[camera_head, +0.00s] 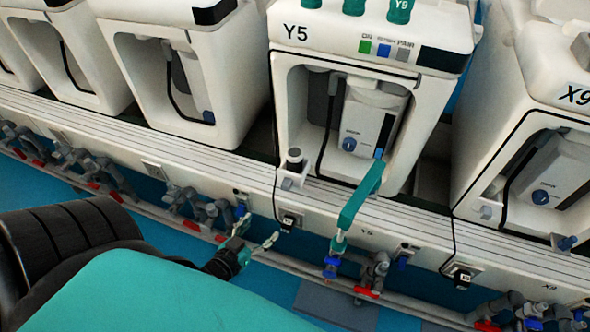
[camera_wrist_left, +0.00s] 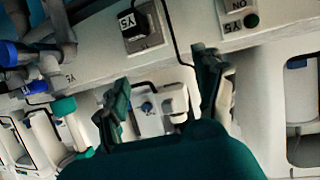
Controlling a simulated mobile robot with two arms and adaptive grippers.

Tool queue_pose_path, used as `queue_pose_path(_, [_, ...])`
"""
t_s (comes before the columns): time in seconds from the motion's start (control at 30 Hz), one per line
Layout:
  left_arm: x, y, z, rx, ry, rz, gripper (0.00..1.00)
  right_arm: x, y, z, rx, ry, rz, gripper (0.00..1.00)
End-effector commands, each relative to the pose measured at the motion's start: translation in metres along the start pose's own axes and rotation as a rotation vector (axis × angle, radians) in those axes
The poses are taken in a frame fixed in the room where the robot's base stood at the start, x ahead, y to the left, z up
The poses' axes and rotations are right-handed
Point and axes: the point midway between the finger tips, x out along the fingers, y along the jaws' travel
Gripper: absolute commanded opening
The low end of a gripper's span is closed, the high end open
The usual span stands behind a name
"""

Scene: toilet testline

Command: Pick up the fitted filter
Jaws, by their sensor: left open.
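I cannot tell for sure which part is the fitted filter. A small dark-capped cylinder (camera_head: 294,160) sits upright in a white bracket (camera_head: 287,181) at the front left of the Y5 unit's opening (camera_head: 282,110) and may be it. My left gripper (camera_head: 257,236) is open and empty, below and left of that bracket, by the socket row. In the left wrist view its two fingers (camera_wrist_left: 163,75) stand apart, with a white unit with a blue knob (camera_wrist_left: 147,107) seen between them. My right gripper is in neither view.
A teal angled pipe (camera_head: 360,195) slopes down from the Y5 unit to a blue valve (camera_head: 331,268). A black cable runs to a plug (camera_head: 288,221) near my left gripper. Grey valves with red handles (camera_head: 370,275) line the lower rail. Unit X9 (camera_head: 545,110) stands at right.

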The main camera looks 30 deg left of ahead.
Motion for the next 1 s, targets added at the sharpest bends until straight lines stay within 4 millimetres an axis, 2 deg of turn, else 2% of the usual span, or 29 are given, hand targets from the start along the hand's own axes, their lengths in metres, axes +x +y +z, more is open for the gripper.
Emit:
queue_pose_path(0.03, [-0.003, -0.003, -0.021, 0.003, 0.08, 0.004, 0.68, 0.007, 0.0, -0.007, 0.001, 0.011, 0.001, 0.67])
queue_pose_path(0.13, [-0.017, -0.004, -0.074, 0.006, 0.209, 0.016, 0.68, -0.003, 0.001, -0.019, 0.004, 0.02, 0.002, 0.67])
queue_pose_path(0.2, [-0.027, -0.003, -0.1, 0.01, 0.272, 0.026, 0.68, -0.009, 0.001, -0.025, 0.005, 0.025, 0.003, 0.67])
queue_pose_path(0.3, [-0.036, -0.001, -0.123, 0.015, 0.323, 0.035, 0.68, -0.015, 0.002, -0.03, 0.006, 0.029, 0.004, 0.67])
queue_pose_path(0.37, [-0.036, -0.001, -0.13, 0.016, 0.338, 0.038, 0.68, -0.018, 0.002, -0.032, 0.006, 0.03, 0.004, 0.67])
queue_pose_path(0.47, [-0.025, 0.0, -0.138, 0.016, 0.346, 0.041, 0.68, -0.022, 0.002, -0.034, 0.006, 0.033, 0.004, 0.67])
queue_pose_path(0.8, [0.045, 0.003, -0.162, 0.018, 0.345, 0.04, 0.68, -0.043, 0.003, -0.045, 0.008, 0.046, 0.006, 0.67])
queue_pose_path(1.0, [0.071, 0.004, -0.17, 0.015, 0.34, 0.039, 0.68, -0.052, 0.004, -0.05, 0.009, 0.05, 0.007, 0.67])
